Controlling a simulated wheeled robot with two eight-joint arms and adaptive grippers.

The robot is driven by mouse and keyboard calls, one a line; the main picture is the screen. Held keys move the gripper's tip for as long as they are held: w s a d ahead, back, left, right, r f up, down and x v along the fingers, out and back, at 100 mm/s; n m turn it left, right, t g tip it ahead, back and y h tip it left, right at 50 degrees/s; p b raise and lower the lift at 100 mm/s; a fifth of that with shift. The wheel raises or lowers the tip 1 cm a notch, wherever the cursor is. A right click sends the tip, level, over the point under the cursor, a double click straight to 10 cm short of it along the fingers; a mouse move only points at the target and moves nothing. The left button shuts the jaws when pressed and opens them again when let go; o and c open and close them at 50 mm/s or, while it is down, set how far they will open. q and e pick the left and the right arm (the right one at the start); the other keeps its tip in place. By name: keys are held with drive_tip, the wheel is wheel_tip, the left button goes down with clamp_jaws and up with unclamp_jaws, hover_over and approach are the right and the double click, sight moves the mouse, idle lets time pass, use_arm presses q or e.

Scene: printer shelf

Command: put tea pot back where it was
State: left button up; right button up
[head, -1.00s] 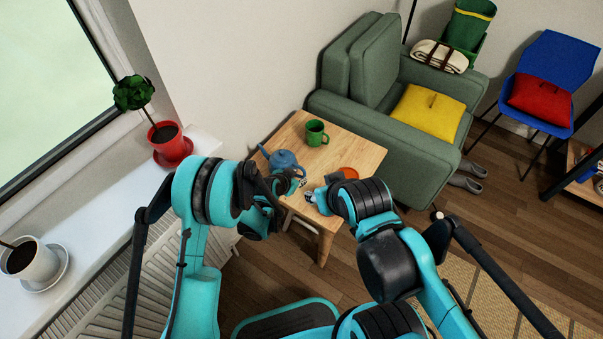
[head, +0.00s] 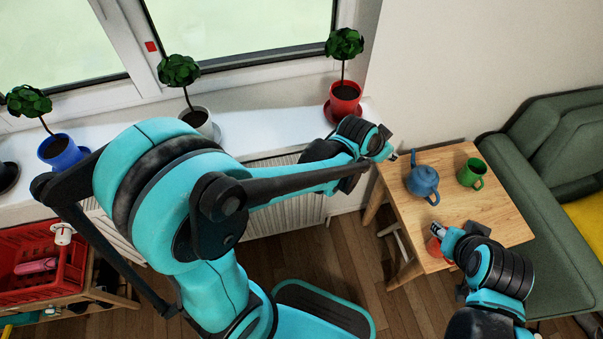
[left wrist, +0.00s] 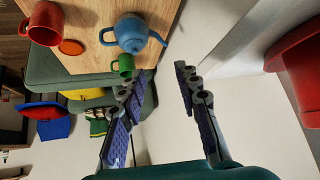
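The blue tea pot (head: 422,181) stands upright on the wooden table (head: 484,214), left of the green mug (head: 471,174). In the left wrist view, the tea pot (left wrist: 131,35) is ahead of and apart from my left fingers. My left gripper (left wrist: 161,72) is open and empty; in the head view, it (head: 391,147) is left of the tea pot, between it and the red plant pot. My right gripper (head: 442,231) is over the table's front, close to a red object (head: 434,247) partly hidden by it. Its finger opening is not clear.
A red plant pot (head: 344,100) stands on the white windowsill (head: 270,128), behind my left wrist. A red mug (left wrist: 46,24) and an orange disc (left wrist: 71,47) lie near the tea pot. A green armchair (head: 555,150) borders the table on the right.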

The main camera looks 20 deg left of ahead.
use_arm(q)
drive_tip(key=s+a+r+n+y, duration=0.1)
drive_tip(key=s+a+r+n, duration=0.1)
drive_tip(key=s+a, duration=0.6)
drive_tip(key=s+a+r+n+y, duration=0.2)
drive_tip(key=s+a, duration=0.6)
drive_tip(key=s, duration=0.4)
drive_tip(key=shift+a+r+n, duration=0.4)
drive_tip(key=shift+r+n, duration=0.05)
drive_tip(key=shift+n, duration=0.55)
